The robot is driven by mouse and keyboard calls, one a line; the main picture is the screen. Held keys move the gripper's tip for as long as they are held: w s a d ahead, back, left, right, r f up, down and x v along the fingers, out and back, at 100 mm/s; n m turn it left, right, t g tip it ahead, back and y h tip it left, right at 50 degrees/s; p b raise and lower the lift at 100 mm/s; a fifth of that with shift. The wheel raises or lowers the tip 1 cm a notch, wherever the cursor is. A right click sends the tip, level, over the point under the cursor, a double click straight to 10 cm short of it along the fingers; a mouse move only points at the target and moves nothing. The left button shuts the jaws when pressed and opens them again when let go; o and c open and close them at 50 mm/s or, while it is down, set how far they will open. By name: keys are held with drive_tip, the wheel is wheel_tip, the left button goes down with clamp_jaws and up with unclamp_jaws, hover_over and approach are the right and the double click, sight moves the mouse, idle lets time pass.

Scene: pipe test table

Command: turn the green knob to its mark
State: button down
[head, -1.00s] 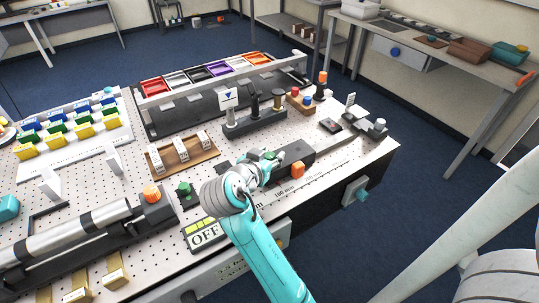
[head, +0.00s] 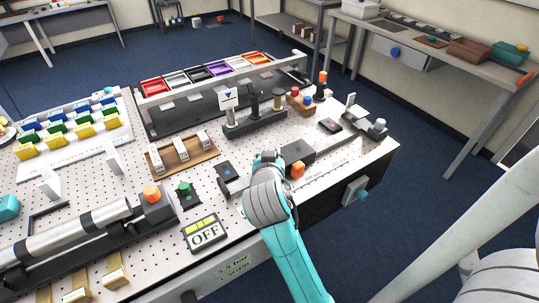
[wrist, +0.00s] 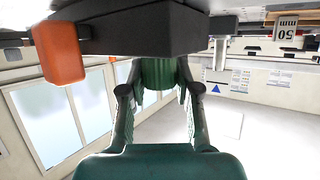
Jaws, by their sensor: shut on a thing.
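A green ribbed knob (wrist: 156,74) sits between my fingers in the wrist view, against the face of a dark block (wrist: 140,28). My gripper (wrist: 157,88) is shut on it, with one finger on each side. In the head view my wrist hides the fingers and this knob, just left of the dark block (head: 312,152). I cannot make out the knob's mark or pointer. Another green knob (head: 184,189) stands on a small dark base to the left, apart from my gripper.
An orange knob (head: 298,170) is close beside my gripper; it also shows in the wrist view (wrist: 60,52). A display reading OFF (head: 205,233) lies to the left. A black stand with posts (head: 254,122) is behind. Blue floor lies beyond the table's right edge.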

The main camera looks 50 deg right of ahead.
sight(294, 166)
drive_tip(key=n+t+y, duration=0.2)
drive_tip(key=n+y, duration=0.1)
drive_tip(key=n+t+y, duration=0.2)
drive_tip(key=n+y, duration=0.2)
drive_tip(key=shift+d+t, duration=0.2)
drive_tip(key=shift+t, duration=0.1)
drive_tip(key=n+y, duration=0.6)
drive_tip(key=y, duration=0.1)
drive_tip(key=shift+a, duration=0.2)
drive_tip(key=shift+n+y, duration=0.3)
drive_tip(key=shift+n, duration=0.1)
drive_tip(key=c, duration=0.8)
unclamp_jaws()
drive_tip(key=shift+f, duration=0.1)
drive_tip(key=shift+s, duration=0.1)
drive_tip(key=v, duration=0.7)
drive_tip(key=shift+s+r, duration=0.1)
drive_tip(key=shift+r, duration=0.2)
